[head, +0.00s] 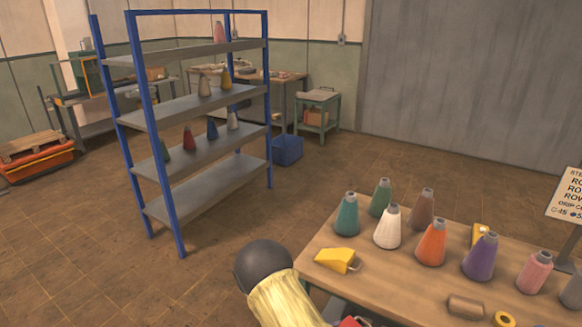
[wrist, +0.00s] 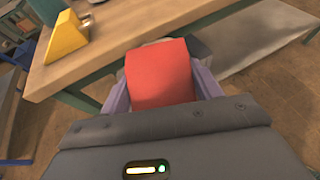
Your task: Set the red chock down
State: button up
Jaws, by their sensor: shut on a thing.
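The red chock (wrist: 160,78) is held between the purple fingers of my gripper (wrist: 158,88) in the wrist view. A small red part of it (head: 352,322) shows at the bottom edge of the head view, beside my arm. In the wrist view the chock appears at the near edge of the wooden table (wrist: 120,50), with floor showing around it. I cannot tell its height against the tabletop. My gripper is shut on it; the fingertips are partly hidden by the chock.
A yellow chock (head: 335,260) lies at the table's left corner. Several coloured cones, such as a white one (head: 387,228) and an orange one (head: 431,243), stand on the table. A blue-framed shelf (head: 200,190) stands behind left.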

jog(key=shift+w+d+r+n+t, duration=0.15)
jog(key=shift+d+n+t, duration=0.2)
jog(key=shift+n+t, duration=0.25)
jog(key=shift+n+y, duration=0.4)
jog(key=shift+y, duration=0.1)
jog(key=shift+n+t+y, duration=0.8)
jog(key=shift+t, duration=0.1)
jog(key=shift+a+n+t+y, duration=0.35)
jog(key=shift+n+y, duration=0.15)
jog(key=shift+y, duration=0.2)
notch_tip(320, 180, down, 11)
jog(key=n+t+y, duration=0.1)
jog(key=n+y, duration=0.4)
jog(key=y, duration=0.1)
jog(key=shift+n, duration=0.3)
jog(key=shift+r+t, duration=0.1)
jog(key=shift+t, duration=0.15)
